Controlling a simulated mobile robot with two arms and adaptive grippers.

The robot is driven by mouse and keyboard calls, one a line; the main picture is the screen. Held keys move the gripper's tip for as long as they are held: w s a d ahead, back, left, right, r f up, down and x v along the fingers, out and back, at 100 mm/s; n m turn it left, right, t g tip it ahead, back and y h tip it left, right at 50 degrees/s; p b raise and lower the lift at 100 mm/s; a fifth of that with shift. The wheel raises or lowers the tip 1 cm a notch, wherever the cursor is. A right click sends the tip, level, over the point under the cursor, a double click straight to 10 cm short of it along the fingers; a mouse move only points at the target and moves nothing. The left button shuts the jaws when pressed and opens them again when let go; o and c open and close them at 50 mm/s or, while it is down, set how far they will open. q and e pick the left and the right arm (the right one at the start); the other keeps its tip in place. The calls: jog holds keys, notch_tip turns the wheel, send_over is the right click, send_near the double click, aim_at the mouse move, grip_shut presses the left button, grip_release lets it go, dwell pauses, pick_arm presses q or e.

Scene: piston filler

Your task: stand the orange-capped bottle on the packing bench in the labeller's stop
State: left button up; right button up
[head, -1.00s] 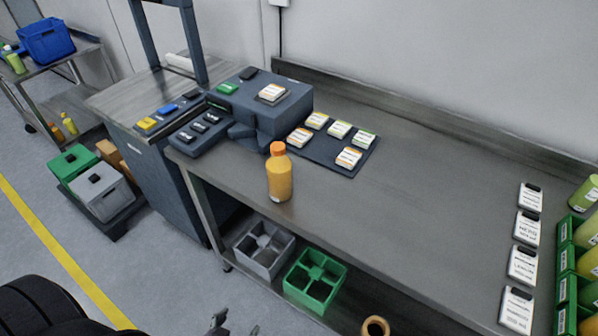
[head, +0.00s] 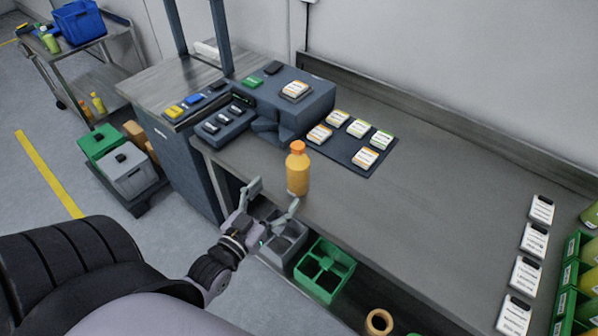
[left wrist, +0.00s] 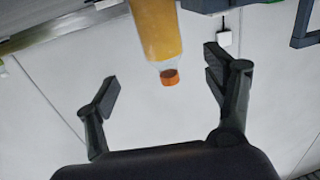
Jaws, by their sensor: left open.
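The orange-capped bottle (head: 298,172) stands upright on the packing bench (head: 420,215), near its front edge. My left gripper (head: 268,196) is open and empty, just in front of the bench edge, close to the bottle on its near-left side. In the left wrist view the bottle (left wrist: 157,32) hangs upside down in the picture, beyond and between the spread fingers (left wrist: 162,90). The labeller (head: 282,105) is the dark unit at the bench's left end. Its stop seems to be the notched part (head: 268,130) at its front, but details are too small to tell. My right gripper is out of view.
A dark mat with several label stacks (head: 358,130) lies right of the labeller. More label stacks (head: 534,240) and a green crate (head: 570,270) are at the right end. Crates (head: 325,270) sit on the lower shelf. The bench middle is clear.

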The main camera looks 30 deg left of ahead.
aim_at(291, 173)
pick_arm(q)
jog(key=w+p, duration=0.1)
jog(key=w, duration=0.5)
jog(key=shift+a, duration=0.15)
jog(key=w, duration=0.1)
jog(key=w+p, duration=0.1)
jog(key=w, duration=0.1)
jog(key=w+p, duration=0.1)
jog(key=shift+w+a+r, duration=0.15)
jog(key=shift+w+a, duration=0.1)
jog(key=shift+w, duration=0.4)
jog(key=shift+s, duration=0.1)
jog(key=shift+c, duration=0.7)
jog(key=c, duration=1.7)
jog(key=shift+o, duration=0.2)
jog(key=shift+r, duration=0.2)
